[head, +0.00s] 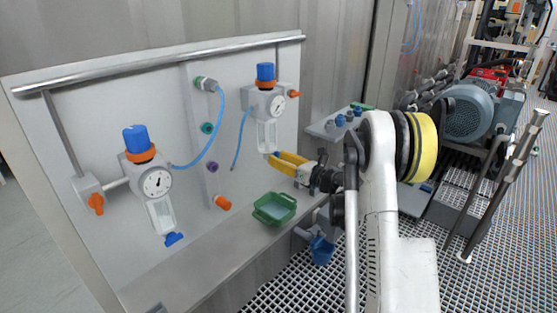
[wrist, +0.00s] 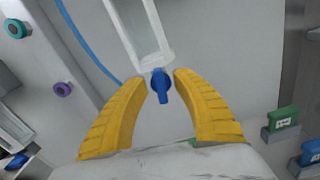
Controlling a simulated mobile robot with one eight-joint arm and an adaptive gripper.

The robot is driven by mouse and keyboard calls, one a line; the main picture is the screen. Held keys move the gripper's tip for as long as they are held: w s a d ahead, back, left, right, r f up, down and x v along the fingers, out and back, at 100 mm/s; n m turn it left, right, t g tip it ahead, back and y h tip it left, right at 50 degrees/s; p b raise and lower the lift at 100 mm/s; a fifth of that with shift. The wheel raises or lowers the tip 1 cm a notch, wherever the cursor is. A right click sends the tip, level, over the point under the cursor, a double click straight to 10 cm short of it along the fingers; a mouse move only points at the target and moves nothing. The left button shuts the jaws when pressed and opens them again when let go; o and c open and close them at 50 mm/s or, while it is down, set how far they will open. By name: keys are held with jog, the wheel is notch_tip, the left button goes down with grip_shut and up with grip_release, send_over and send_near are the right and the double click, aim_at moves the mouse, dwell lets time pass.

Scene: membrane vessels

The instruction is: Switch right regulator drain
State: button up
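The right regulator (head: 266,103) hangs on the white panel, with a blue knob on top, a gauge and a clear bowl. In the wrist view its bowl (wrist: 139,35) comes down from the top. Its blue drain (wrist: 161,88) sits at the bowl's lower end, with its lever pointing down in the picture. My gripper (head: 274,157) has yellow fingers and is at the bowl's lower end. In the wrist view my gripper (wrist: 161,79) is open, one fingertip on each side of the drain. Small gaps seem to show; contact cannot be told. In the head view the fingers largely hide the drain.
The left regulator (head: 155,184) has a blue drain (head: 173,239) turned sideways. A green tray (head: 274,209) stands on the ledge below. A blue hose (head: 213,140) and coloured ports run between the regulators. Green and blue blocks (wrist: 282,118) stand at right in the wrist view.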

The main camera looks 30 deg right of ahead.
jog(key=shift+c, duration=0.5)
grip_shut()
jog(key=shift+w+d+f+m+b, duration=0.15)
jog(key=shift+m+b, duration=0.4)
jog(key=shift+m, duration=3.4)
jog(key=shift+s+d+f+m+b, duration=0.1)
jog(key=shift+m+b, duration=0.45)
jog(key=shift+m, duration=3.4)
